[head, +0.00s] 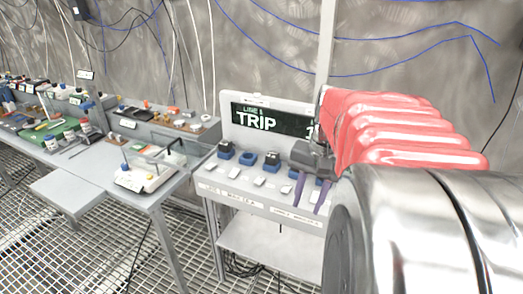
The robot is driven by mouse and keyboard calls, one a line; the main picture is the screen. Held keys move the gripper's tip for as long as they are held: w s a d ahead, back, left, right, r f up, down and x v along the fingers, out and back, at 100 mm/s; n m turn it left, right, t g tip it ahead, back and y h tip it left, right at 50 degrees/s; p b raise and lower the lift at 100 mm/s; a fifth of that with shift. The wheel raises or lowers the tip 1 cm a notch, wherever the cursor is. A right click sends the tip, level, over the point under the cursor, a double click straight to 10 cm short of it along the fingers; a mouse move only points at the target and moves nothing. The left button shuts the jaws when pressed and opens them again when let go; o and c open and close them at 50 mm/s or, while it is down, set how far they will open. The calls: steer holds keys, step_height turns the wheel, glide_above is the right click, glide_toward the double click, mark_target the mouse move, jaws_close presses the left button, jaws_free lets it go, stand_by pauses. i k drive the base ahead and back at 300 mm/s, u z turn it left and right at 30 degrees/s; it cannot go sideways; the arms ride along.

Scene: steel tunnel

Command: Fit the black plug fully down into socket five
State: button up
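A panel (265,198) carries a row of blue sockets, with one empty blue socket (248,158) on the left side. A black plug (225,146) sits in the leftmost socket, and another black plug (272,157) sits in a blue socket further right. My gripper (310,192) hangs over the right part of the row. Its two purple fingers point down and stand apart, with nothing clearly seen between them. The fingers and my arm cover the sockets at the right end. The socket labels are too small to read, so I cannot tell which is socket five.
A display (268,120) reading "TRIP" stands behind the row. Small white parts (259,181) lie in front of the sockets. A bench (160,150) with tools and small boxes stands at left. The grated floor (105,235) has open room. Cables hang on the wall.

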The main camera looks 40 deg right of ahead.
mark_target(321, 182)
steer(key=z, duration=0.05)
steer(key=i, duration=0.75)
steer(key=z, duration=0.85)
steer(key=i, duration=0.8)
steer(key=z, duration=0.55)
